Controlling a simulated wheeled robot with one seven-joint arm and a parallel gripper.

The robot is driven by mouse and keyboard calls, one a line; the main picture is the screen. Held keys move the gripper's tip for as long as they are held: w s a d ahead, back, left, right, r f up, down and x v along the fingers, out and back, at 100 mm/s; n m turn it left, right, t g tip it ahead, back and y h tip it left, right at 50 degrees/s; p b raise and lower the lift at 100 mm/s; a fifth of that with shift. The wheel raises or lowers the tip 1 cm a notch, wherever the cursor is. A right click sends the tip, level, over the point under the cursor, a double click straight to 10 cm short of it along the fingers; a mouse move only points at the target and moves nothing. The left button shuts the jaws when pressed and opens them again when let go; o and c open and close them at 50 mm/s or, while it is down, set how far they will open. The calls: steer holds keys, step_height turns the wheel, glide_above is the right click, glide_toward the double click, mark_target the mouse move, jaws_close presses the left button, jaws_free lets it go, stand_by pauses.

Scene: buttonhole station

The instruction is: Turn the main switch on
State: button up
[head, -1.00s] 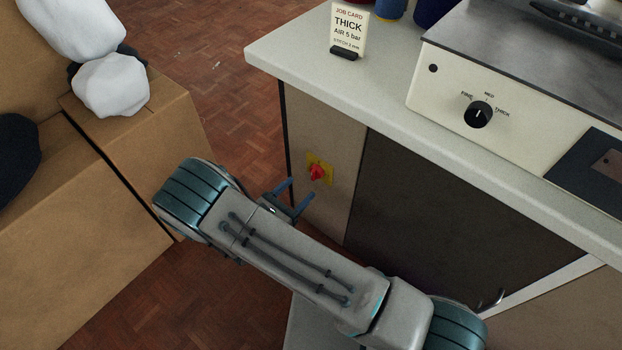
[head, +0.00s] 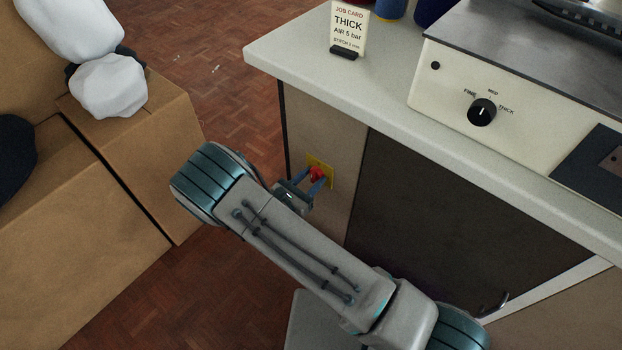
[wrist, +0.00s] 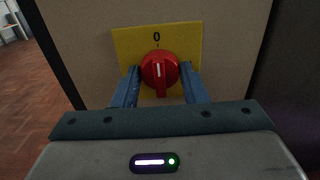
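The main switch is a red rotary knob (wrist: 158,72) on a yellow plate (wrist: 187,45), fixed to the beige end panel of the bench. In the wrist view its white mark is upright, below the "0" on the plate. In the head view the red knob (head: 317,174) is partly hidden by my gripper (head: 308,180). My gripper (wrist: 160,82) is open, with one blue finger on each side of the knob. I cannot tell whether the fingers touch it.
The bench top (head: 300,45) overhangs the panel. On it stand a job card (head: 348,30) reading THICK, AIR 5 bar, and a machine box with a selector dial (head: 482,112). Cardboard boxes (head: 150,130) with white bundles stand at left. Parquet floor lies between.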

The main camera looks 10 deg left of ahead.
steer(key=shift+m, duration=0.4)
steer(key=shift+a+m+b, duration=0.1)
steer(key=shift+m+b, duration=1.6)
steer(key=shift+m, duration=6.9)
steer(key=o, duration=1)
steer(key=p+v, duration=0.3)
steer(key=v, duration=1)
steer(key=shift+s+a, duration=0.2)
steer(key=shift+s, duration=0.15)
